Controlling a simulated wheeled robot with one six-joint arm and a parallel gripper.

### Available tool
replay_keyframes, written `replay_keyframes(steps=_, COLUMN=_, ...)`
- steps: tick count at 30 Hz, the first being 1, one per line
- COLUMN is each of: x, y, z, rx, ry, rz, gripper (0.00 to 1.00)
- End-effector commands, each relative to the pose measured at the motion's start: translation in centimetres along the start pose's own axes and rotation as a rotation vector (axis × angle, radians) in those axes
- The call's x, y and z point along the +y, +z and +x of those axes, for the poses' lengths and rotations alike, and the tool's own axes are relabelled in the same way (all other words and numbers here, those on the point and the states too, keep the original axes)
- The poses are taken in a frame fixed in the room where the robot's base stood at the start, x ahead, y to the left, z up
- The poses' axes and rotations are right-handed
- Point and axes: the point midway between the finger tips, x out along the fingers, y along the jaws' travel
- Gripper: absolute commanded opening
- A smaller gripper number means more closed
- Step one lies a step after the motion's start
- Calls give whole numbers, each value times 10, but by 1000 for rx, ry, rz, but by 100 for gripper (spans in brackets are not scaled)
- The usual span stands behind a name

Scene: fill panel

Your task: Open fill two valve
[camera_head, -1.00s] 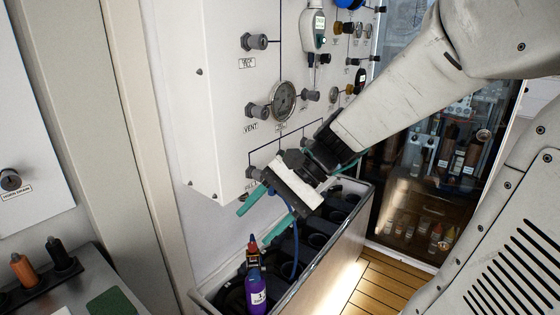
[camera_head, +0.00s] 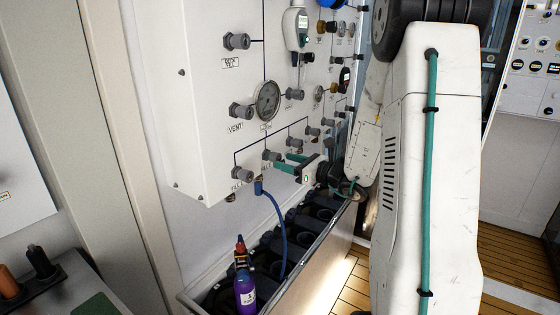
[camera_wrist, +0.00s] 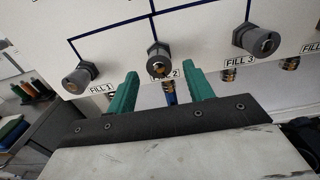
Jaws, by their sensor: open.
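The fill two valve is a grey knob with a brassy centre. It shows in the wrist view (camera_wrist: 159,61) above a partly covered "2" label, and in the head view (camera_head: 271,155). My gripper (camera_wrist: 161,88) has two green fingers, wide apart and empty. In the wrist view the fingers reach up on either side below the fill two knob, which lies between their lines. In the head view my gripper (camera_head: 286,160) is close to the knob at the panel's lower edge. I cannot tell whether the fingers touch it.
The fill one knob (camera_wrist: 78,76) is left and the fill three knob (camera_wrist: 255,41) right, both near the fingers. A blue hose (camera_head: 281,220) hangs below the panel to a rack (camera_head: 327,237) holding a purple bottle (camera_head: 246,291). A pressure gauge (camera_head: 267,100) sits above.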

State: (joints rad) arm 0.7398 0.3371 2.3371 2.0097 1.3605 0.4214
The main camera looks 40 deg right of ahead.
Motion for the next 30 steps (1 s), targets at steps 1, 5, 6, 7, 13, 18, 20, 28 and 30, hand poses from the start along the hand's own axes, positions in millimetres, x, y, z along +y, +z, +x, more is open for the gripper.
replay_keyframes(steps=1, x=1, y=0, z=8, rx=0, ry=3, rz=0, gripper=52)
replay_keyframes(steps=5, x=1, y=0, z=22, rx=1, ry=2, rz=-1, gripper=52)
replay_keyframes(steps=6, x=0, y=0, z=25, rx=0, ry=2, rz=-1, gripper=52)
replay_keyframes(steps=7, x=0, y=0, z=26, rx=0, ry=1, rz=-1, gripper=52)
replay_keyframes(steps=13, x=0, y=0, z=29, rx=0, ry=1, rz=-1, gripper=52)
replay_keyframes(steps=18, x=0, y=0, z=29, rx=1, ry=1, rz=-1, gripper=32)
replay_keyframes(steps=20, x=0, y=0, z=29, rx=1, ry=1, rz=-1, gripper=16)
replay_keyframes(steps=28, x=0, y=0, z=28, rx=1, ry=1, rz=-60, gripper=7)
replay_keyframes(steps=30, x=0, y=0, z=28, rx=1, ry=1, rz=-124, gripper=7)
